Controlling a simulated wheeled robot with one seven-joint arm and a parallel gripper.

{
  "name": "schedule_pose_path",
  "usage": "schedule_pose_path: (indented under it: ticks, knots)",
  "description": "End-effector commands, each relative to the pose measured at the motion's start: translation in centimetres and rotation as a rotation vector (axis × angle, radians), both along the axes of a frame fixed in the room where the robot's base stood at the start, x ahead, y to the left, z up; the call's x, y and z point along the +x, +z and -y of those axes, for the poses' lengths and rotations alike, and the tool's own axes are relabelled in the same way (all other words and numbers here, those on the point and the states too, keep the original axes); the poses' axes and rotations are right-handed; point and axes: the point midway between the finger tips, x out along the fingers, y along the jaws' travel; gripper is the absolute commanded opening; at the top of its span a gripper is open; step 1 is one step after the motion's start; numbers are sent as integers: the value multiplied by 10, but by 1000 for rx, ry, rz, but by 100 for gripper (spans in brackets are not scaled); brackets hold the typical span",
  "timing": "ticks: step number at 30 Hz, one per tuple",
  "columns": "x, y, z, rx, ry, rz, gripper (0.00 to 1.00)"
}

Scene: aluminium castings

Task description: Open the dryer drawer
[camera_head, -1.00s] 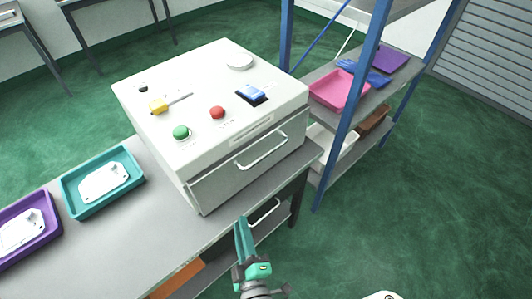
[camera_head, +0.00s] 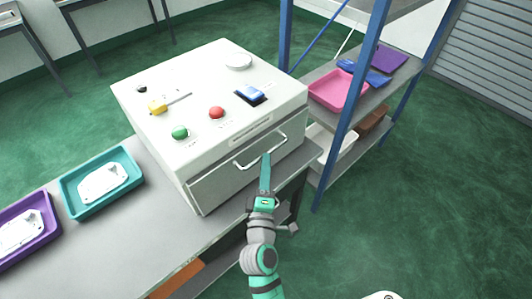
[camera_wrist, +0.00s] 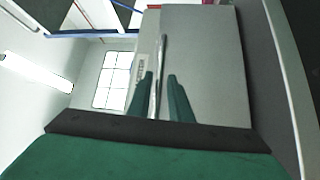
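The dryer (camera_head: 215,100) is a white box on the workbench, with buttons and a switch on top. Its grey drawer front (camera_head: 225,182) faces the right front and sits flush, shut. A pale bar handle (camera_head: 250,159) stands out from the drawer's upper part. My gripper (camera_head: 266,158) reaches up to the right end of the handle. In the wrist view the drawer front (camera_wrist: 207,65) fills the middle right. The handle (camera_wrist: 161,62) runs between the two green fingers of my gripper (camera_wrist: 161,85), with a gap visible between them. Contact with the handle cannot be made out.
A teal tray (camera_head: 66,204) and a purple tray (camera_head: 48,244), each holding a casting, lie on the workbench (camera_head: 150,240) left of the dryer. A blue-posted shelf (camera_head: 346,130) with a pink bin (camera_head: 338,90) stands close at right. Floor at right is open.

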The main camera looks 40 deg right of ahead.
Motion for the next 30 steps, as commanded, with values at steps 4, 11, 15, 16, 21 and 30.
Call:
schedule_pose_path:
  ticks: [4,11,15,16,21,30]
  knots:
    - [17,4,13,1,0,3,18]
    - [30,6,26,0,1,1,18]
    - [33,6,28,1,1,1,18]
    - [33,6,29,1,1,1,18]
    - [33,6,29,1,1,1,18]
    - [33,6,28,1,1,1,0]
